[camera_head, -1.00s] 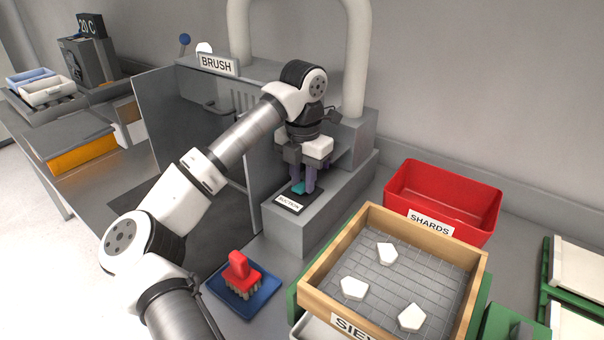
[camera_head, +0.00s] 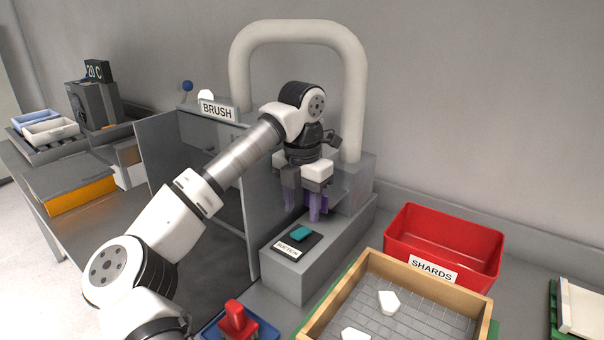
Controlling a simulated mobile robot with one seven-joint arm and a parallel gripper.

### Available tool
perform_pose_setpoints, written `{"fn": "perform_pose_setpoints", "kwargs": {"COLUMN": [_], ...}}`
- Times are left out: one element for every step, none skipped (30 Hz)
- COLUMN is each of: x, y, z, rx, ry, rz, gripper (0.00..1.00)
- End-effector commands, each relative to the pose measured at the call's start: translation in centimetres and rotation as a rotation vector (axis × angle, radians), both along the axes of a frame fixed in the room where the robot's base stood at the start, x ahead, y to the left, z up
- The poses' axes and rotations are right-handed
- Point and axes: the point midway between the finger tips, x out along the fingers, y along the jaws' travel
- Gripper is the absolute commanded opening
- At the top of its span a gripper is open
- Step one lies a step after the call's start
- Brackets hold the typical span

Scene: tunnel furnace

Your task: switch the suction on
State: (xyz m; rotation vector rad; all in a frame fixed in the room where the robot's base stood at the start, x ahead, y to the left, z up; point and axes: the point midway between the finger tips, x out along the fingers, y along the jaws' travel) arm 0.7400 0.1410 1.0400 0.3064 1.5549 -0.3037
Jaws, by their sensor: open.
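The suction switch is a teal rocker (camera_head: 301,234) on a black plate (camera_head: 311,244) with a white SUCTION label (camera_head: 287,250), on top of a low grey block (camera_head: 290,272). The rocker shows in full view. It looks tilted, but I cannot tell whether it is on or off. My gripper (camera_head: 305,207) points down, with its purple fingers apart and nothing visible between them. It appears just above and behind the rocker, apart from it.
A grey booth with a BRUSH sign (camera_head: 217,111) and a thick white pipe (camera_head: 355,100) stands behind and left. A red SHARDS bin (camera_head: 440,232) and a wooden sieve (camera_head: 470,298) holding white shards are at right. A red brush (camera_head: 236,320) sits in a blue tray (camera_head: 268,329).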

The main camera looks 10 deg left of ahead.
Motion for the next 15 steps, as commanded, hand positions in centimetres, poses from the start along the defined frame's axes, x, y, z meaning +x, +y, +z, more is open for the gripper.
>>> {"fn": "perform_pose_setpoints", "kwargs": {"x": [0.0,0.0,0.0,0.0,0.0,0.0,0.0,0.0,0.0,0.0,0.0,0.1,0.0,0.0,0.1], "y": [0.0,0.0,0.0,0.0,0.0,0.0,0.0,0.0,0.0,0.0,0.0,0.0,0.0,0.0,0.0], "z": [1.2,1.8,2.6,3.3,3.8,4.6,5.2,5.7,6.3,6.8,7.2,7.7,8.0,8.2,8.5], "rx": [0.004,0.004,0.004,0.004,0.003,0.004,0.004,0.005,0.003,0.002,0.003,0.003,0.002,0.001,0.002], "ry": [-0.004,-0.003,-0.003,-0.003,-0.002,-0.003,-0.002,-0.002,-0.001,-0.002,-0.001,-0.001,-0.001,0.000,-0.001], "rz": [0.001,0.002,0.001,0.002,0.002,0.003,0.002,0.002,0.002,0.002,0.003,0.002,0.001,0.001,0.001], "gripper": [0.45,0.45,0.45,0.45,0.45,0.45,0.45,0.45,0.45,0.45,0.45,0.45,0.45,0.45,0.45]}}
